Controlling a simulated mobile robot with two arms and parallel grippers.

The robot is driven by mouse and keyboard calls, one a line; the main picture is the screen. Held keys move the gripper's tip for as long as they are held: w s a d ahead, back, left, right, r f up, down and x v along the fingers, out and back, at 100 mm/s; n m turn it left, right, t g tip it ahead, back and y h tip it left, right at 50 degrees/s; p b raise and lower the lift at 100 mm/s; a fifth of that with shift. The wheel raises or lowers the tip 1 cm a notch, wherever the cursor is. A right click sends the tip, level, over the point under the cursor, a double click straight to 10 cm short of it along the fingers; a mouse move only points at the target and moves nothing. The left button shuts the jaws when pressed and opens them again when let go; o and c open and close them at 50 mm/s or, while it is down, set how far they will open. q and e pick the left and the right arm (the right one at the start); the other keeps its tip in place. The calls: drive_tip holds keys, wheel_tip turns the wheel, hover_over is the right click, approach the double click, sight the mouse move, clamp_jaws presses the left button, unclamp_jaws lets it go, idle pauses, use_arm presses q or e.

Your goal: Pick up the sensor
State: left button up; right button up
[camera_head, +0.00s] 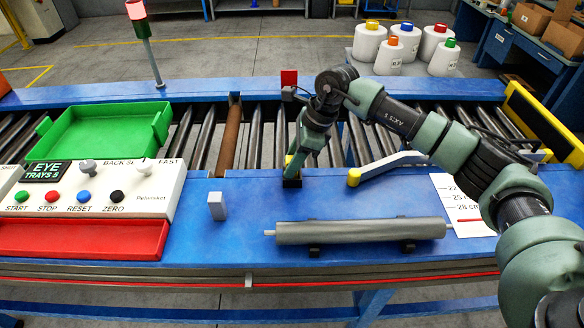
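My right arm reaches in from the right, and its gripper (294,168) points down over the front blue rail of the conveyor. A small dark block with a yellow part (292,181) sits at the fingertips, on or just above the rail. It may be the sensor, but I cannot tell where the fingers end and the block begins, nor whether they are closed on it. A small light-grey block (217,206) stands upright on the rail to the left, apart from the gripper. My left gripper is not in view.
A grey roller (360,231) lies on black supports in front of the gripper. A white control panel (95,195), green tray (105,138) and red tray (85,240) are at left. A yellow-tipped guide arm (395,163) lies right.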

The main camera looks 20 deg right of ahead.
clamp_jaws()
drive_tip(key=shift+w+r+b, duration=0.1)
drive_tip(key=shift+r+b, duration=0.2)
drive_tip(key=shift+r, duration=0.25)
wheel_tip(320, 180, up, 19)
drive_tip(key=b, duration=0.5)
wheel_tip(320, 180, up, 4)
drive_tip(key=p, duration=0.4)
